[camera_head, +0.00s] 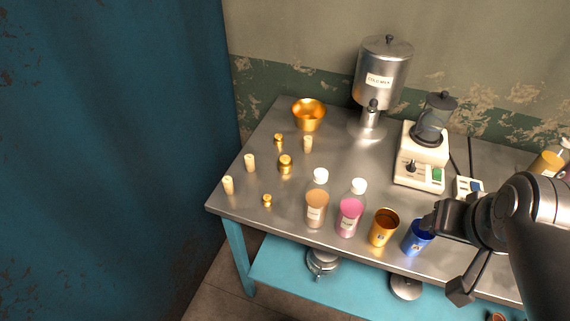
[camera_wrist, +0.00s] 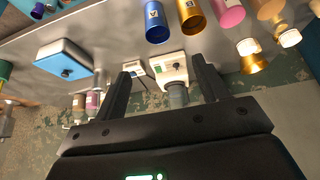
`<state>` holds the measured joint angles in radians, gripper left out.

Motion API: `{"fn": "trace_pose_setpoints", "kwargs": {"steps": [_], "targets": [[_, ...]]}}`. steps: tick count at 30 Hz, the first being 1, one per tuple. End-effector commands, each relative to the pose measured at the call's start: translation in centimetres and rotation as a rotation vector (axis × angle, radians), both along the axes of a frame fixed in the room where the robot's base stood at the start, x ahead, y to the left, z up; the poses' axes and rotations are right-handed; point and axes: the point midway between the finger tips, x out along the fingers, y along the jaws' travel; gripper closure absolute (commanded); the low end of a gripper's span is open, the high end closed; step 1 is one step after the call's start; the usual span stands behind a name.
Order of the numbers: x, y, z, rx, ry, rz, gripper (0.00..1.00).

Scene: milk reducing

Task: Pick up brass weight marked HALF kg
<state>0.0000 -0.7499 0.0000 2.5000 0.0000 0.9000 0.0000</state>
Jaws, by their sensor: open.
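Three brass weights stand on the left part of the metal table in the head view: a small one (camera_head: 278,139) near the bowl, a larger one (camera_head: 285,164) in the middle, and a small one (camera_head: 267,200) near the front edge. Their markings are too small to read, so I cannot tell which is marked HALF kg. My gripper (camera_head: 430,222) is at the right, by the blue cup and well apart from the weights. In the wrist view my gripper (camera_wrist: 164,64) has its two fingers apart with nothing held. I cannot make out the weights there.
Cream candle-like cylinders (camera_head: 250,163) stand among the weights. A brass bowl (camera_head: 309,114) and steel dispenser (camera_head: 383,75) are behind. An orange bottle (camera_head: 316,205), pink bottle (camera_head: 349,215), gold cup (camera_head: 383,229) and blue cup (camera_head: 417,238) line the front; a blender (camera_head: 424,155) stands at right.

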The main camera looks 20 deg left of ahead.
Motion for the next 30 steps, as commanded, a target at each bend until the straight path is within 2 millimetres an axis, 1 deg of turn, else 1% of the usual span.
{"fn": "trace_pose_setpoints", "kwargs": {"steps": [4, 7, 11, 14, 18, 20, 21, 23, 24, 26, 27, 29, 30], "targets": [[0.3, 0.2, 0.1, 0.0, 0.001, 0.006, 0.33], [1.5, 0.8, 0.3, 0.002, 0.008, 0.028, 0.33], [4.5, 2.6, 0.6, 0.004, 0.02, 0.084, 0.33], [7.4, 4.7, 0.6, 0.005, 0.031, 0.135, 0.33], [11.2, 8.1, 0.1, 0.005, 0.042, 0.204, 0.33], [12.7, 9.8, -0.3, 0.004, 0.048, 0.234, 0.33], [13.7, 11.0, -0.6, 0.004, 0.051, 0.254, 0.33], [15.1, 12.8, -1.2, 0.002, 0.057, 0.284, 0.33], [16.0, 14.2, -1.6, 0.001, 0.059, 0.303, 0.33], [17.3, 16.2, -2.4, -0.001, 0.065, 0.333, 0.33], [18.0, 17.6, -3.0, -0.003, 0.068, 0.352, 0.33], [19.1, 19.8, -4.0, -0.005, 0.073, 0.383, 0.33], [19.7, 21.3, -4.7, -0.007, 0.076, 0.403, 0.33]]}}
